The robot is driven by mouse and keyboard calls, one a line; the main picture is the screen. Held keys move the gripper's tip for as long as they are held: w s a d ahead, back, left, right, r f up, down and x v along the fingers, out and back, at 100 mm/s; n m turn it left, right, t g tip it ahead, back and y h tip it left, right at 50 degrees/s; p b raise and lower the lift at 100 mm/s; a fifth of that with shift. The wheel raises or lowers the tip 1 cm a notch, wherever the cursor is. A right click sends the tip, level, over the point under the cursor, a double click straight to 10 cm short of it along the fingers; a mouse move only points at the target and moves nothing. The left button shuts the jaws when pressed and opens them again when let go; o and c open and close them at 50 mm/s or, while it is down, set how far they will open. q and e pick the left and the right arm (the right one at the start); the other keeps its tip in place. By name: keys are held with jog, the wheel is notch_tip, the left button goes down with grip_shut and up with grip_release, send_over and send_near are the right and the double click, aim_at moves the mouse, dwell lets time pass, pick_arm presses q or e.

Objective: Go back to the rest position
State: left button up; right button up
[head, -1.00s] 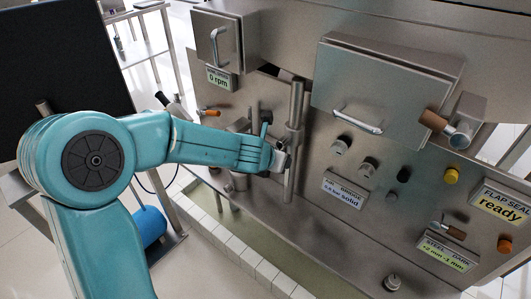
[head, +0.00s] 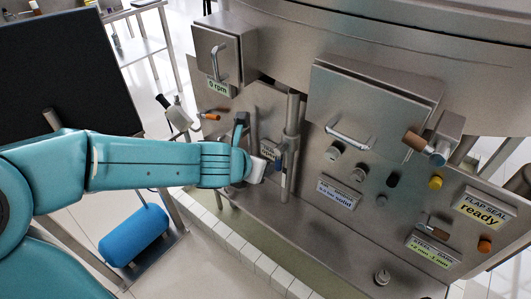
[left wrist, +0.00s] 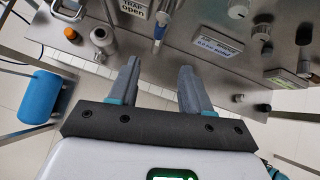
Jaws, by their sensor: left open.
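My left gripper (left wrist: 156,85) is open in the left wrist view, with its two grey fingers apart and nothing between them. The metal machine panel lies beyond the fingertips. In the head view my left arm comes in from the left, and the left gripper (head: 262,160) is in front of the vertical metal post (head: 290,140). Whether it touches anything there is hard to tell. My right gripper is not in view.
The steel panel (head: 260,220) carries knobs, a "FLAP SEAL ready" sign (head: 482,210), a box with a handle (head: 375,105) and a smaller box (head: 222,48). A blue cylinder (head: 134,235) lies at the lower left. A dark screen (head: 65,75) stands behind my arm.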

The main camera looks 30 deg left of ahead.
pick_arm(q)
jog(key=s+d+f+m+g+h, duration=0.1)
jog(key=s+d+f+m+g, duration=0.15)
jog(key=f, duration=0.55)
jog(key=s+d+f+m+g, duration=0.2)
jog(key=f+m, duration=0.2)
jog(key=f, duration=0.4)
jog(key=s+d+f+m+g+h, duration=0.1)
jog(key=s+d+f+m+g, duration=0.15)
jog(key=f, duration=0.55)
jog(key=s+d+f+m+h, duration=0.1)
jog(key=s+d+f+m, duration=0.3)
jog(key=m, duration=0.9)
jog(key=s+d+f+m+g+h, duration=0.1)
jog(key=s+d+f+m, duration=0.3)
jog(key=m, duration=0.9)
jog(key=shift+s+d+f+g+h, duration=0.3)
jog(key=shift+s+d+h, duration=0.2)
jog(key=shift+d, duration=0.2)
